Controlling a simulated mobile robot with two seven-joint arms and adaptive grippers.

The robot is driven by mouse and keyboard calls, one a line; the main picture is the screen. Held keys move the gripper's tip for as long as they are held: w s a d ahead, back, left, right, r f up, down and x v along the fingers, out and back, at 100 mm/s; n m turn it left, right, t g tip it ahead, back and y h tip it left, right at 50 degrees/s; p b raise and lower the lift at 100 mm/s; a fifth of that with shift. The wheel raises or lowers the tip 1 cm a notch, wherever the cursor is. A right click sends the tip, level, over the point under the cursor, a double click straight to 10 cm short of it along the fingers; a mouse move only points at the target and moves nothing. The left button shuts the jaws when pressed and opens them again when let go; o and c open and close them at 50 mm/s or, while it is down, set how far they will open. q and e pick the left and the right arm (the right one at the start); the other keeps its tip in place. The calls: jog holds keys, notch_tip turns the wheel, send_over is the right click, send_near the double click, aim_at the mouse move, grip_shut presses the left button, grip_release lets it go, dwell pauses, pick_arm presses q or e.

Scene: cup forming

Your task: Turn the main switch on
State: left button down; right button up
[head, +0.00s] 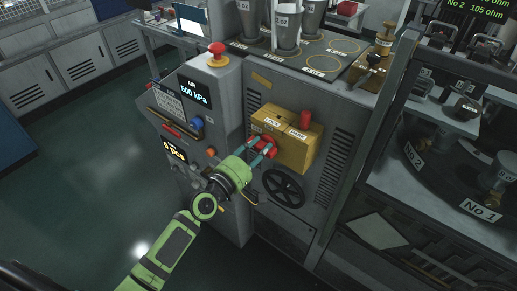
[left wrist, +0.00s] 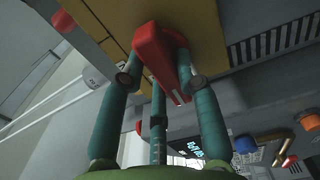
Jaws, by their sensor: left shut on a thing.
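A yellow box (head: 297,150) is mounted on the front of the grey machine. Its red switch handle (head: 269,141) sticks out from its front and shows large in the left wrist view (left wrist: 155,52). My left gripper (head: 262,151) has its teal fingers closed around the red handle; the fingertips (left wrist: 166,80) sit on both sides of it. The gripper partly hides the handle and the lower left of the box in the head view. My right gripper is in neither view.
A black handwheel (head: 284,188) sits just below the box, and a red knob (head: 305,119) stands at its upper right. The left panel has a red mushroom button (head: 217,51), a blue knob (head: 196,122) and displays. The floor (head: 85,185) at left is clear.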

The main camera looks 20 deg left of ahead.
pick_arm(q)
jog(key=m, duration=0.4)
jog(key=shift+d+m, duration=0.1)
jog(key=shift+m, duration=0.2)
jog(key=m, duration=0.4)
jog(key=shift+d+m+p, duration=0.1)
jog(key=shift+m+p, duration=0.2)
jog(key=shift+p, duration=0.05)
jog(key=shift+d+f+m+p, duration=0.15)
jog(key=shift+m+p, duration=0.1)
jog(key=shift+m, duration=1.85)
jog(key=shift+a+f+m+p, duration=0.1)
jog(key=shift+m+p, duration=0.15)
jog(key=shift+m, duration=1.85)
jog(key=c, duration=0.9)
grip_release()
jog(key=shift+s, duration=0.1)
